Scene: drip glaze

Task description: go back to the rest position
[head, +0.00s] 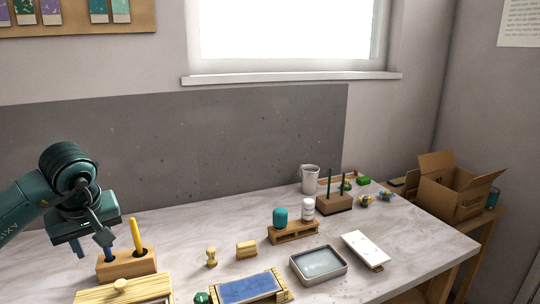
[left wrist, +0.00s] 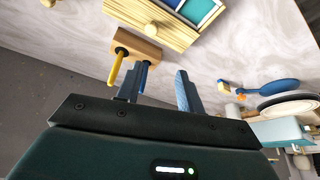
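My left gripper (head: 92,243) is at the left of the head view, above the worktop and beside the wooden holder block (head: 127,265). In the left wrist view its two fingers (left wrist: 160,92) are spread apart, with nothing seen clamped between them. A yellow-handled tool (head: 137,235) stands in the block, and it also shows in the left wrist view (left wrist: 115,66). A blue-handled tool (head: 108,253) stands in the block's other hole, close to one finger. Whether they touch, I cannot tell. My right gripper is in neither view.
A slatted wooden box (head: 122,290) with a knob lies in front of the block. A blue pad (head: 248,287), a grey tray (head: 318,265), a wooden stand (head: 293,232) and a white pitcher (head: 310,179) spread rightward. A cardboard box (head: 452,190) stands far right. Worktop behind the block is clear.

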